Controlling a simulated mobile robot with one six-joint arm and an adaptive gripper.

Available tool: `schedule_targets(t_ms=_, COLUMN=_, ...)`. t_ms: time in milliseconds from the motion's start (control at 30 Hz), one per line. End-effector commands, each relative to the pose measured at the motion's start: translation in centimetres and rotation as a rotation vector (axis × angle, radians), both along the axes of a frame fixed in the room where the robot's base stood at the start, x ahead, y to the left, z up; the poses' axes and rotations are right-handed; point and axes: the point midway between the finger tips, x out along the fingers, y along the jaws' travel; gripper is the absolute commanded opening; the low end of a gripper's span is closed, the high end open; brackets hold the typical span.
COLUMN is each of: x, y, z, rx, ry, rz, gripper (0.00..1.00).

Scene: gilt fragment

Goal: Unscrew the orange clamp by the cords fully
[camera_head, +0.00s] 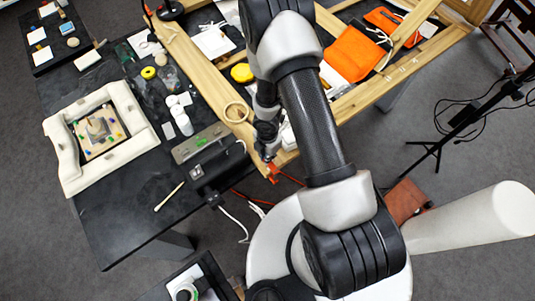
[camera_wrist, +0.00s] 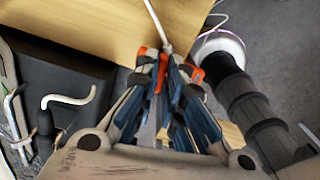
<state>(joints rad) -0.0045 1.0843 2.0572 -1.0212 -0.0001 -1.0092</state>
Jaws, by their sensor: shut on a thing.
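The orange clamp (camera_head: 272,173) sits at the near corner of the wooden frame (camera_head: 288,158), by the red and white cords (camera_head: 240,218). In the wrist view orange parts of the clamp (camera_wrist: 195,75) show on both sides of my fingertips. My gripper (camera_head: 267,153) reaches down to the clamp from above. In the wrist view its blue-padded fingers (camera_wrist: 168,80) are shut on the clamp, and they hide most of it. The clamp's screw cannot be made out.
The black table (camera_head: 120,215) on the left holds a padded cream frame (camera_head: 60,160), a grey device (camera_head: 200,145) and a thin stick (camera_head: 169,196). An orange pouch (camera_head: 353,55) lies on the wooden frame. My arm covers the middle of the head view.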

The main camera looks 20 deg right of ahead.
Motion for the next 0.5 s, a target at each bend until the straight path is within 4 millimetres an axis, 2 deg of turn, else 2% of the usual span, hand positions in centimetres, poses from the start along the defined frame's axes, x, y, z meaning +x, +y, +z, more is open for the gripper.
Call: schedule_targets(t_ms=500, x=-0.04, y=-0.01, z=-0.03, rx=-0.001, ry=0.001, rz=0.49, gripper=0.0)
